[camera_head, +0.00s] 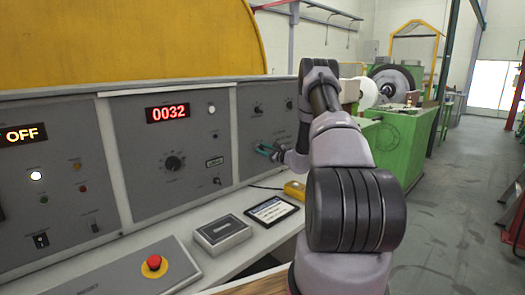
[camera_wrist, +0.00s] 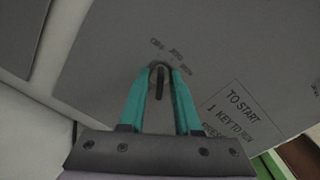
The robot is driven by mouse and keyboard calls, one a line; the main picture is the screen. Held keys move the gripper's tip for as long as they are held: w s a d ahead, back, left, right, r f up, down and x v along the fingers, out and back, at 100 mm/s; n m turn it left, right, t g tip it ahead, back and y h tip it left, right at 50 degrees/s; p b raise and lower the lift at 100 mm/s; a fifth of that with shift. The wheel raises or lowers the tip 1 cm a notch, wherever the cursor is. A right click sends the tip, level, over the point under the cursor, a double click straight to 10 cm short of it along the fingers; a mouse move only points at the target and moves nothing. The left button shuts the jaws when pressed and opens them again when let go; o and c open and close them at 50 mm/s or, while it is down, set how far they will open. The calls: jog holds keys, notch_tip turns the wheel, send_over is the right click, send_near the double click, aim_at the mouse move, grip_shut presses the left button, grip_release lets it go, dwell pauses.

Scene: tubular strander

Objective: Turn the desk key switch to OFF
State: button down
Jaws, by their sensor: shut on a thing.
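My gripper (camera_head: 264,149) reaches the right panel of the grey desk in the head view. In the wrist view its two teal fingers (camera_wrist: 159,70) are shut on the desk key switch (camera_wrist: 159,86), a small dark key in a round seat on the grey panel. Faint position labels (camera_wrist: 175,52) curve around the far side of the switch, with what looks like OFF at the left end and RUN at the right. Which label the key points at I cannot tell. In the head view the switch is hidden behind my gripper.
A printed "TO START" notice (camera_wrist: 238,112) is right of the fingers. The desk top holds a tablet (camera_head: 271,211), a grey box (camera_head: 221,233), a yellow item (camera_head: 295,190) and a red button (camera_head: 154,262). Displays read 0032 (camera_head: 167,113) and OFF (camera_head: 24,134).

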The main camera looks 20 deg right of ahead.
jog(key=shift+n, duration=0.9)
jog(key=c, duration=1)
grip_release()
jog(key=shift+o, duration=0.2)
jog(key=shift+s, duration=0.1)
jog(key=v, duration=1)
jog(key=shift+s, duration=0.35)
jog(key=shift+d, duration=0.15)
